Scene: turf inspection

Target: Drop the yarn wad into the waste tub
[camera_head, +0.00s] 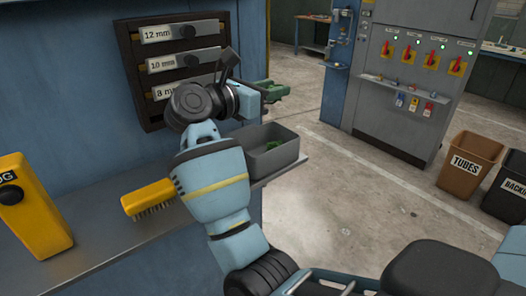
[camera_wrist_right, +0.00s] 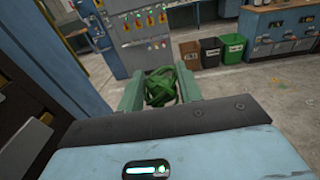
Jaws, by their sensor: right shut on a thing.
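My right gripper (camera_head: 277,91) reaches out beyond the shelf in the head view, its green fingers partly hidden by its own wrist. In the right wrist view the gripper (camera_wrist_right: 160,91) is shut on the green yarn wad (camera_wrist_right: 160,86), a tangled bundle between the two fingers. A grey open tub (camera_head: 280,161), likely the waste tub, stands at the shelf's far end, with something green inside. The gripper is above and behind this tub in the picture, apart from it. My left gripper is not in view.
A yellow brush (camera_head: 147,197) and a yellow box (camera_head: 33,205) are on the grey shelf (camera_head: 110,237). A rack of labelled gauges (camera_head: 180,62) hangs above it. A brown TUBES bin (camera_head: 468,166) and a black bin (camera_head: 507,187) stand on the floor; a green bin (camera_wrist_right: 232,50) shows beside them.

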